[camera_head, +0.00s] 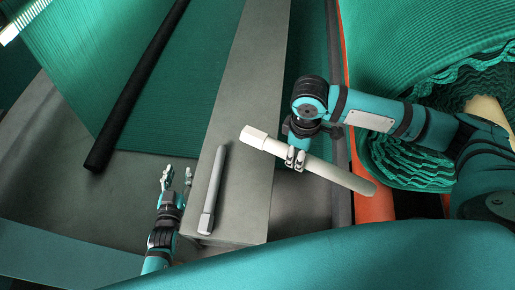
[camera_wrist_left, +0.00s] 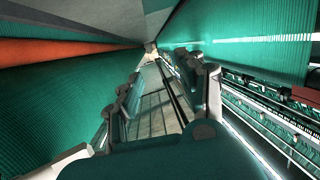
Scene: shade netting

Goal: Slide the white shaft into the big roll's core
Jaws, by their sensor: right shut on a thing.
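The white shaft (camera_head: 335,176) is a pale rod with a squared block at its left end. My right gripper (camera_head: 295,160) is shut on it near that block, and the rod slants down to the right. Its rounded right end is near the orange bar, apart from the big roll (camera_head: 410,158). The roll is green netting with ragged layered edges at the right, and its core (camera_head: 487,112) shows as a pale tube, partly hidden by my right arm. My left gripper (camera_head: 176,178) is open and empty, left of the grey beam.
A second grey shaft (camera_head: 213,190) lies on the grey beam (camera_head: 244,120). A black bar (camera_head: 135,85) crosses green netting (camera_head: 110,50) at the left. An orange bar (camera_head: 372,207) runs beside the roll. The left wrist view shows netting (camera_wrist_left: 60,100) and machine rails (camera_wrist_left: 260,110).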

